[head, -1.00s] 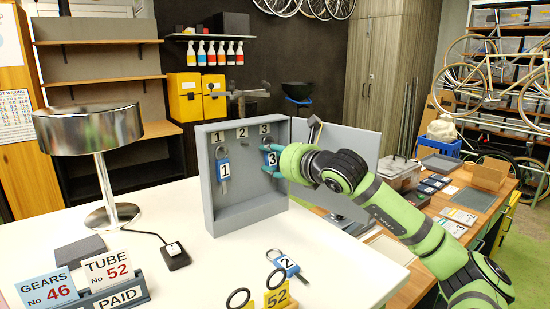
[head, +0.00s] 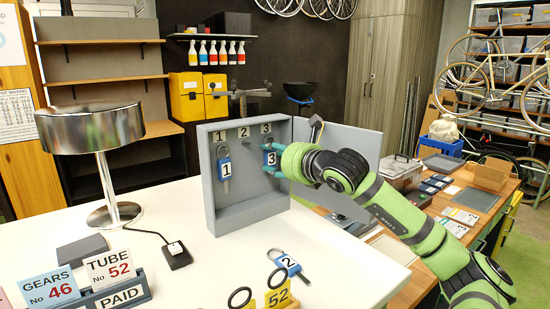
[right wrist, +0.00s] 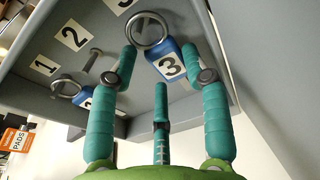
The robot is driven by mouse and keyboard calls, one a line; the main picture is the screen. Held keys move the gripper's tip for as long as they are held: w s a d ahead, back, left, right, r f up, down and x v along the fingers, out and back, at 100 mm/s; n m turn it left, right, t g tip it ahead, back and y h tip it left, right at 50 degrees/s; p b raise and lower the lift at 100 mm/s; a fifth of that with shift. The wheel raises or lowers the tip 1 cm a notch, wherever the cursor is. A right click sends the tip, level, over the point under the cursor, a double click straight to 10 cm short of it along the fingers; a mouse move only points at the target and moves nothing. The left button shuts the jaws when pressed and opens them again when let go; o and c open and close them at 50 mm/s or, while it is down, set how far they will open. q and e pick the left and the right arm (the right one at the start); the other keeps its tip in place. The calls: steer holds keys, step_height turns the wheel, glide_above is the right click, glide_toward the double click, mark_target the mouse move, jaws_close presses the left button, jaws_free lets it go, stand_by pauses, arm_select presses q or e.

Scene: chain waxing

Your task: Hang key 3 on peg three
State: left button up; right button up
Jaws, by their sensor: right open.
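Key 3, with a blue tag and white number label (head: 270,159), is upright inside the grey key cabinet (head: 208,190) below the "3" label. In the right wrist view its metal ring (right wrist: 147,32) is at peg three above the tag (right wrist: 169,65); I cannot tell for sure that the peg passes through the ring. My right gripper (head: 267,160) has its teal fingers (right wrist: 160,72) spread on both sides of the tag, apart from it as far as I can see. My left gripper is not in view.
Key 1 (head: 225,169) hangs on peg one; peg two (right wrist: 92,57) is bare. Key 2 (head: 287,263) lies on the white table near yellow number signs (head: 278,298). The cabinet door (head: 345,150) stands open at right, behind my arm. A lamp (head: 100,140) stands at left.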

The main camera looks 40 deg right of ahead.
stand_by(0.4)
steer(key=o, duration=0.5)
steer(key=shift+o, duration=0.2)
steer(key=shift+o, duration=0.8)
steer(key=shift+w, duration=0.1)
